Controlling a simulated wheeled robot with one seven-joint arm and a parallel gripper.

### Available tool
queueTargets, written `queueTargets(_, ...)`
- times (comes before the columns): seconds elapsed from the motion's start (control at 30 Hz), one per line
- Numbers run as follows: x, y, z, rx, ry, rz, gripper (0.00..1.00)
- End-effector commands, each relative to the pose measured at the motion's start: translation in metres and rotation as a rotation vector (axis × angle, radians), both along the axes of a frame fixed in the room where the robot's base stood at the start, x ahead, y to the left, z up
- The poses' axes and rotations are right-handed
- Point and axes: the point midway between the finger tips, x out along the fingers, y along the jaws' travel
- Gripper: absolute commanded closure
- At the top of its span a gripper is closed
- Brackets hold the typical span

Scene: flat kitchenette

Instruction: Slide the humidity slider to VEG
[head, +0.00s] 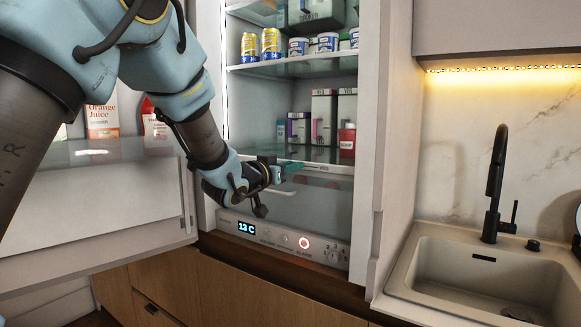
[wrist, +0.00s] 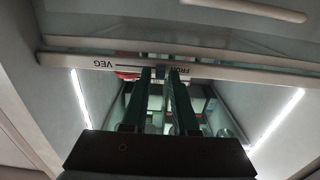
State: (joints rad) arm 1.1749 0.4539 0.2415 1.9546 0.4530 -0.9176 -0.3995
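In the wrist view the strip's lettering is upside down, with VEG at left and FRUIT, partly covered, at right. The knob sits between the words, nearer FRUIT. My gripper (wrist: 160,76) points at the strip, with its two dark green fingers apart on either side of the knob. Small gaps seem to show beside it; contact is unclear. In the head view my gripper (head: 293,167) is at the strip's left part and the knob cannot be made out.
The fridge door (head: 95,205) stands open at left. A control panel (head: 285,240) with a 13 C display lies below the drawer (head: 315,205). Boxes (head: 323,115) and cans (head: 270,44) stand on shelves above. A sink (head: 480,270) is at right.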

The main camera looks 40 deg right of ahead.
Motion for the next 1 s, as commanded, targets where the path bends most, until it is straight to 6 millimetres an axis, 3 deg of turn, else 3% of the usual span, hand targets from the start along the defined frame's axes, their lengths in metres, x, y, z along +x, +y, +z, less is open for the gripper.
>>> queueTargets(0.23,0.0,0.0001,0.0,0.0,0.0,0.0,1.0)
queueTargets(1.0,0.0,0.0002,-0.0001,0.0,0.0,0.0,1.0)
